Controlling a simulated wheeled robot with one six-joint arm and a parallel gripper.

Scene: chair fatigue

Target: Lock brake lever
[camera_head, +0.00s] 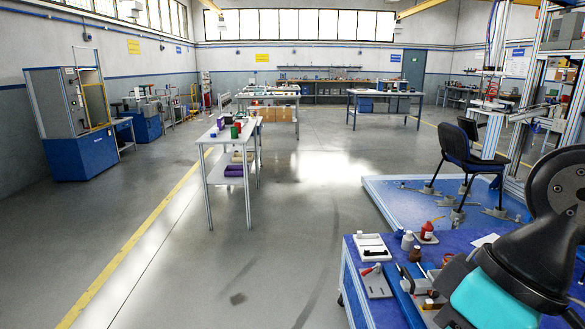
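I cannot pick out a brake lever for certain. A grey plate (376,284) with a small red-tipped part lies on the blue workbench (388,314) at the lower right. A dark chair (468,147) stands on a blue platform (392,198), with several grey clamp-like feet around its legs. Black and teal links of my arm fill the lower right corner and cover part of the bench. My gripper's fingertips do not show, so I cannot see whether it holds anything.
A metal frame stands behind the chair. A long table (222,176) stands left of centre. The floor between is clear.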

